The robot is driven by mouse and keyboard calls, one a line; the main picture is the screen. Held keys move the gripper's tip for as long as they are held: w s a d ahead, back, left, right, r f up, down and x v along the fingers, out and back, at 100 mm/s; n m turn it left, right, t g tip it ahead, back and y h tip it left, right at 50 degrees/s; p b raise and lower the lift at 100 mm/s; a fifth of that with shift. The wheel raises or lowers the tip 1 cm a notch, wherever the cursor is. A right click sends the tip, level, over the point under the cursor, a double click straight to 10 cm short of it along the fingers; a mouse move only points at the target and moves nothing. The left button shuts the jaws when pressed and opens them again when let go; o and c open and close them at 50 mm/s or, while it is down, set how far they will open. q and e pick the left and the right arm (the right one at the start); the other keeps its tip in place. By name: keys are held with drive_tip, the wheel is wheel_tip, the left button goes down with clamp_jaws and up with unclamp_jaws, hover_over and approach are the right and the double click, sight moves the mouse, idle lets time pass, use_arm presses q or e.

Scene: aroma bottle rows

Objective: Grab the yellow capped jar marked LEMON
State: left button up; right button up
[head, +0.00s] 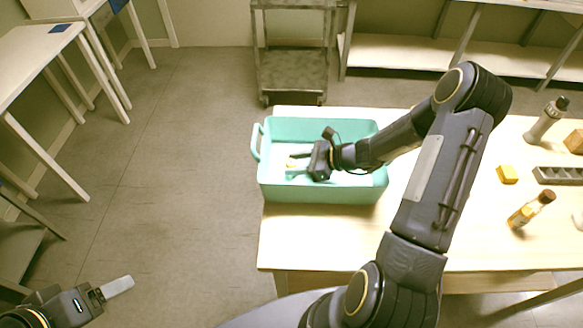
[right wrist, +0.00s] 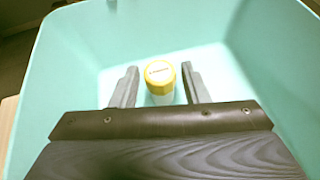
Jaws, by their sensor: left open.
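A yellow capped jar (right wrist: 160,76) stands inside the teal bin (right wrist: 75,75) on the table. Dark lettering shows on its cap, too small to read surely. In the head view the jar (head: 292,164) is a small yellow spot, partly hidden by my right gripper. My right gripper (head: 298,161) reaches into the bin (head: 320,190). In the right wrist view its two fingers (right wrist: 160,70) are apart on either side of the jar, with a gap on each side. My left gripper (head: 112,289) is open and empty, low at the left, away from the table.
Right of my arm on the table (head: 470,245) are an amber bottle (head: 531,209), a yellow block (head: 507,174), a dark slotted tray (head: 560,176) and a grey bottle (head: 547,120). The bin walls surround my right gripper. Floor left of the table is clear.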

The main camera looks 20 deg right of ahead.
drive_tip(key=c, duration=0.7)
drive_tip(key=shift+r, duration=0.15)
